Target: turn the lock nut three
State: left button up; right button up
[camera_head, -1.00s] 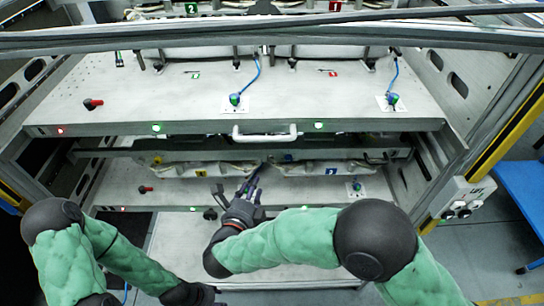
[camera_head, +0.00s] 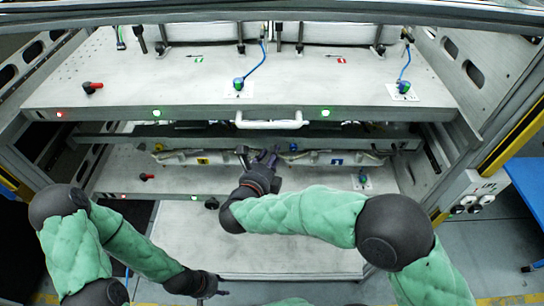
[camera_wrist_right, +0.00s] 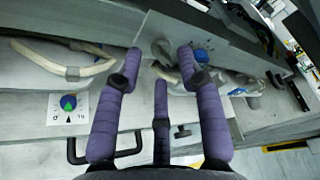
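My right gripper (camera_head: 257,156) reaches in over the lower shelf, in front of the white pipes at its back. In the right wrist view, its purple fingers (camera_wrist_right: 159,62) are spread apart with nothing held between them. A grey round part (camera_wrist_right: 162,48) shows beyond the fingertips, and a blue knob (camera_wrist_right: 201,56) shows by the right finger. It may be the blue spot in the head view (camera_head: 293,147). I cannot tell which part is lock nut three. My left gripper (camera_head: 213,291) hangs low at the front, away from the shelves; its fingers are too unclear to read.
The upper shelf (camera_head: 180,85) with its white handle (camera_head: 268,122) overhangs the lower shelf. A blue-green dial on a white plate (camera_head: 361,181) sits at right on the lower shelf, also in the right wrist view (camera_wrist_right: 68,103). A red valve handle (camera_head: 147,177) is at left.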

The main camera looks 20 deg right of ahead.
jog(key=shift+w+d+f, duration=0.1)
jog(key=shift+w+d, duration=0.2)
jog(key=shift+w, duration=0.15)
grip_shut()
